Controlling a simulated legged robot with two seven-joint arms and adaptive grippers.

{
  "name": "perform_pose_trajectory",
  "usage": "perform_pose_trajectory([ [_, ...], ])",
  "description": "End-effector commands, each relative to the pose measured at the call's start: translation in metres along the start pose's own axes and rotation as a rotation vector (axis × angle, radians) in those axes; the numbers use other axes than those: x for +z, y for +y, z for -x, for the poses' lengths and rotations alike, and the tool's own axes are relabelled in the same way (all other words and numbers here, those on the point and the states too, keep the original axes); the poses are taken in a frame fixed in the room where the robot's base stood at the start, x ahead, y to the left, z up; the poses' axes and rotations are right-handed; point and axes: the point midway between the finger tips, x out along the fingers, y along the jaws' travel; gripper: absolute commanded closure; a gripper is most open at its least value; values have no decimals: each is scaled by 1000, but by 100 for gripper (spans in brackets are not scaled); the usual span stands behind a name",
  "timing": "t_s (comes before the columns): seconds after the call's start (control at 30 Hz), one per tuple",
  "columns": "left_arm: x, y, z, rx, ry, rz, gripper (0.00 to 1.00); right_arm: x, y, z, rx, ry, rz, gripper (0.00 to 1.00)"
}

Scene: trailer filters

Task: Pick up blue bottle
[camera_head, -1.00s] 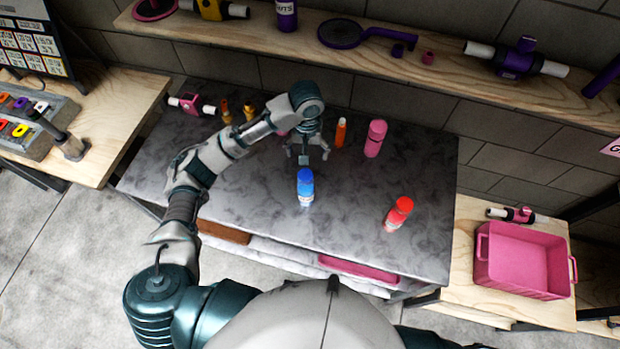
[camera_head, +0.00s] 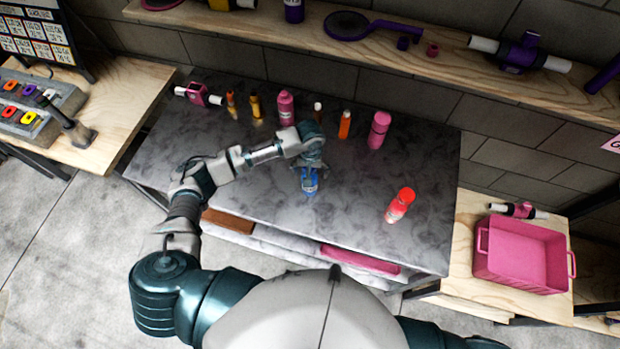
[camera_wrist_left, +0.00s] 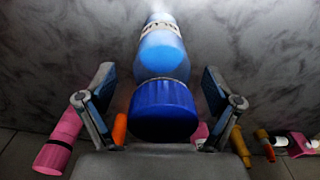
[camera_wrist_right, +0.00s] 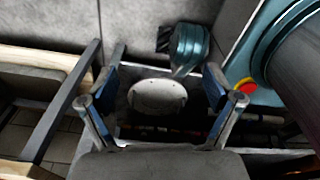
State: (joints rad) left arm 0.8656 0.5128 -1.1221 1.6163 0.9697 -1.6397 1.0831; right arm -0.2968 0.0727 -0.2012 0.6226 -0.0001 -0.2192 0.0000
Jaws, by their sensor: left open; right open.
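The blue bottle (camera_head: 310,184) stands on the grey marbled table (camera_head: 262,215), partly hidden by my left gripper (camera_head: 311,168) in the head view. In the left wrist view the bottle (camera_wrist_left: 163,75) lies between the two open fingers of my left gripper (camera_wrist_left: 160,100), with its dark blue cap nearest the palm. A gap shows between each finger and the bottle. My right gripper (camera_wrist_right: 160,100) is open and empty in its wrist view, away from the table top; it is not visible in the head view.
A red bottle (camera_head: 400,205) stands to the right on the table. A pink bottle (camera_head: 379,130), an orange bottle (camera_head: 344,125) and another pink bottle (camera_head: 286,107) stand along the back. A pink crate (camera_head: 522,254) sits on the side table. The table's front middle is clear.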

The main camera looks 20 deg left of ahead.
Motion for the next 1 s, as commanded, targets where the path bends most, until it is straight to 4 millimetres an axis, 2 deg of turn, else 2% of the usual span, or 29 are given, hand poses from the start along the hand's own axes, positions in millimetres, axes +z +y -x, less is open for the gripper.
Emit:
perform_pose_trajectory([
  [0.1,0,-1,-11,1,0,1,9,5,4,1,5,-7,2,10],
  [0.33,0,-1,-12,1,1,0,9,7,9,1,10,-10,4,10],
  [0.37,0,-1,-12,1,1,0,14,7,9,1,11,-10,4,10],
  [0.7,0,-1,-12,0,0,0,99,6,7,0,8,-10,2,10],
  [1.0,-1,-1,-11,1,1,0,100,5,2,0,3,-8,-1,10],
])
